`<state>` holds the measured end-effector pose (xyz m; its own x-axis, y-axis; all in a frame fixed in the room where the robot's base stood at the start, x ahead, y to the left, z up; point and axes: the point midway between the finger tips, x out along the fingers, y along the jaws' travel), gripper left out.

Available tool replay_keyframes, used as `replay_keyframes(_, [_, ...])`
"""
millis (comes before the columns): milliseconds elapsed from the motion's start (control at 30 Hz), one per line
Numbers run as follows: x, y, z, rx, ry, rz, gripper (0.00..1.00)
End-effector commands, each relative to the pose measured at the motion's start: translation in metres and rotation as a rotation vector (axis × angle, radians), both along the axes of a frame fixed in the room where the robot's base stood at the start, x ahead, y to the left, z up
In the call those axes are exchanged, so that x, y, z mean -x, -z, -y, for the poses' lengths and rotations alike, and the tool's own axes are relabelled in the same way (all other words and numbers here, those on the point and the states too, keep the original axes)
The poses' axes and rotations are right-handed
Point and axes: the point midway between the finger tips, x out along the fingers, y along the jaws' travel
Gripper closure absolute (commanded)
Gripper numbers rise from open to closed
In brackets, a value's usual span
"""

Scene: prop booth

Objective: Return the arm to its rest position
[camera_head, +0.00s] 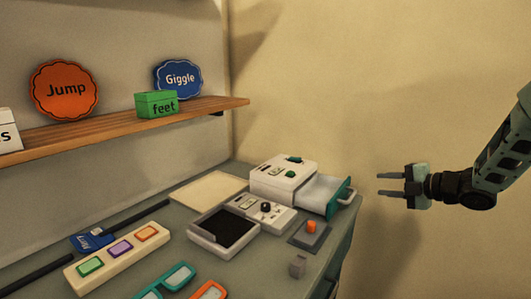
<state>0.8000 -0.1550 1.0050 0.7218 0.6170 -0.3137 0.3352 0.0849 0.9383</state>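My gripper (385,183) is at the right of the head view, held out in the air to the right of the counter. Its two fingers point left and stand apart with nothing between them. The arm comes in from the right edge. The fingertips are a short way to the right of the pulled-out drawer (325,193), apart from its green front and handle.
The counter (175,222) holds a white printer-like box (270,180) with the open drawer, a dark tray (223,232), a button strip (115,258), glasses and an orange-knobbed pad (310,236). A wooden shelf (100,132) carries signs and boxes. Room right of the counter is clear.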

Motion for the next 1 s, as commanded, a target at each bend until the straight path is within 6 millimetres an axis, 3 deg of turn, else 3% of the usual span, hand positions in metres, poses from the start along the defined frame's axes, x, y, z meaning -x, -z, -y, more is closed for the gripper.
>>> replay_keyframes(33, [-0.003, -0.015, -0.031, -0.021, 0.066, -0.059, 0.67])
replay_keyframes(133, [0.003, -0.028, -0.075, -0.076, 0.227, -0.212, 0.67])
replay_keyframes(267, [0.042, -0.033, -0.129, -0.149, 0.43, -0.443, 0.67])
replay_keyframes(367, [0.094, -0.031, -0.165, -0.189, 0.583, -0.64, 0.67])
replay_keyframes(500, [0.189, -0.024, -0.202, -0.204, 0.787, -0.912, 0.67])
replay_keyframes(700, [0.32, -0.016, -0.22, -0.148, 1.034, -1.21, 0.67])
replay_keyframes(800, [0.366, -0.016, -0.221, -0.111, 1.123, -1.303, 0.67])
replay_keyframes(900, [0.396, -0.016, -0.219, -0.08, 1.182, -1.358, 0.67])
replay_keyframes(1000, [0.409, -0.016, -0.218, -0.066, 1.209, -1.384, 0.67])
